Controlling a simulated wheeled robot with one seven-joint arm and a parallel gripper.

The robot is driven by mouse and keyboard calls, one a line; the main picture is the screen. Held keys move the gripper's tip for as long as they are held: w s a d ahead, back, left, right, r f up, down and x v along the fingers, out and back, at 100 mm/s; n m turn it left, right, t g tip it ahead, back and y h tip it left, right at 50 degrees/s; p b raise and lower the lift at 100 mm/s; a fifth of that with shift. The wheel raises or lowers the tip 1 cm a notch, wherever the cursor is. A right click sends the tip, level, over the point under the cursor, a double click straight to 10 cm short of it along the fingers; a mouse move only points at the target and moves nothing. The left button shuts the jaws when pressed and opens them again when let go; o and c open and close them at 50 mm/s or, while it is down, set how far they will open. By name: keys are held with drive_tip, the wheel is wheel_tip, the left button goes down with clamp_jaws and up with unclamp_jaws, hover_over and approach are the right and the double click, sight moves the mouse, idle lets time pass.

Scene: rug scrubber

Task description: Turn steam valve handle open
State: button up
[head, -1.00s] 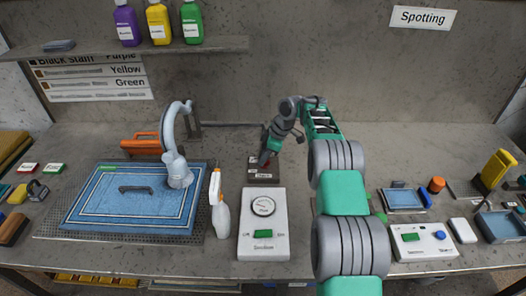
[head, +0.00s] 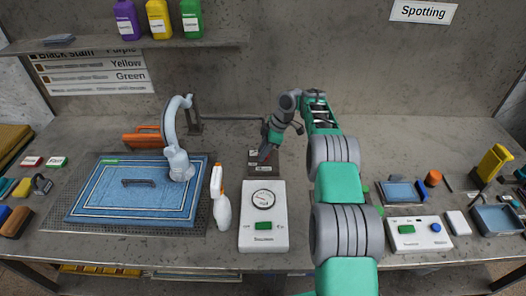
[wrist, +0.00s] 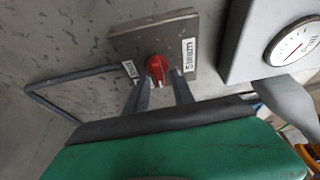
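The steam valve has a red handle (wrist: 158,69) on a grey-brown plate with white labels (wrist: 125,44) in the wrist view. In the head view, the valve plate (head: 262,171) sits behind the white gauge box, and my gripper largely covers the handle. My gripper (wrist: 162,86) points at the handle, with one finger to its left and one to its right. The fingers are apart, and the handle shows between and just beyond their tips. I cannot tell whether either finger touches it. In the head view my gripper (head: 266,153) is over the plate.
The white gauge box (head: 263,226) stands just in front of the valve. A spray bottle (head: 221,208) and a blue rug (head: 105,205) on a mesh tray are to the left. A grey curved nozzle arm (head: 176,120) stands over the rug. A thin pipe runs behind the valve.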

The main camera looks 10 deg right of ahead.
drive_tip(key=shift+o, duration=0.3)
drive_tip(key=p+v, duration=0.3)
drive_tip(key=v, duration=0.4)
drive_tip(key=shift+r, duration=0.4)
drive_tip(key=shift+d, duration=0.1)
drive_tip(key=s+a+r+m+t+h+b, duration=0.1)
drive_tip(key=s+a+r+m, duration=0.25)
drive_tip(key=s+r, duration=0.35)
drive_tip(key=s+a+r+m+t+h+b, duration=0.15)
drive_tip(key=s+r+m, duration=0.35)
drive_tip(key=r, duration=0.5)
drive_tip(key=s+d+f+m+h+b, duration=0.1)
drive_tip(key=s+f+m, duration=0.1)
drive_tip(key=s, duration=0.9)
drive_tip(key=s+d+f+m+t+h+b, duration=0.1)
drive_tip(key=s+f+m, duration=0.2)
drive_tip(key=s, duration=0.8)
drive_tip(key=shift+d+f+m, duration=0.3)
drive_tip(key=shift+m, duration=0.95)
